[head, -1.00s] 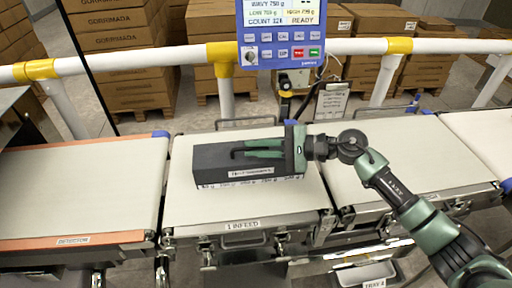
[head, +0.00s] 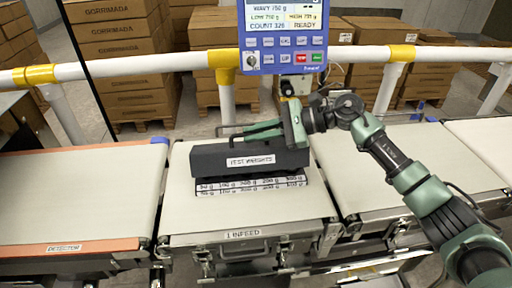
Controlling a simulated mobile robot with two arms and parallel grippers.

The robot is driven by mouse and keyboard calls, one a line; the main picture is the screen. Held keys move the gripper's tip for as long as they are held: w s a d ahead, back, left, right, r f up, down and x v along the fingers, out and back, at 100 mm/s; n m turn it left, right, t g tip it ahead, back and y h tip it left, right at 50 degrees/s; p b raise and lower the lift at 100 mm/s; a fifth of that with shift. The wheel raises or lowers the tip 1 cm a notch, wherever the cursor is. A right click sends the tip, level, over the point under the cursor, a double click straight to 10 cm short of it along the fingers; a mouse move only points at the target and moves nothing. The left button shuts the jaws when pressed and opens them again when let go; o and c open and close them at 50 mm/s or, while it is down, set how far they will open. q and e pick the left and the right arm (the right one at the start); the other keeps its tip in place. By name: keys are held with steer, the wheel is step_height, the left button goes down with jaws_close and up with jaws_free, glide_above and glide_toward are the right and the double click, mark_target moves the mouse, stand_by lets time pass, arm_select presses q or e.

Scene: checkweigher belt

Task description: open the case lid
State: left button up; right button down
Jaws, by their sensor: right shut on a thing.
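The case is a dark grey box on the belt labelled 1 INFEED. Its lid (head: 215,160) bears a TEST WEIGHTS label and sits raised, with its front face turned toward me. Below the lid, the case body (head: 250,186) shows a white strip with two rows of gram marks. My right gripper (head: 250,132) is shut at the lid's top, on what looks like its thin dark handle. The fingers hide part of the handle. The case's inside is not clearly seen. My left gripper is out of view.
The infeed belt (head: 195,220) is bare around the case. A detector belt (head: 75,200) lies left, another belt right. A white guard rail (head: 140,66) runs behind, with a blue checkweigher display (head: 284,52) above the case. Stacked cartons (head: 120,50) stand behind the rail.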

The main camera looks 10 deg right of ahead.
steer(key=shift+w+r+m+g+b, duration=0.1)
steer(key=shift+w+m+g+b, duration=0.3)
steer(key=shift+w+m+b, duration=0.45)
steer(key=shift+w, duration=0.15)
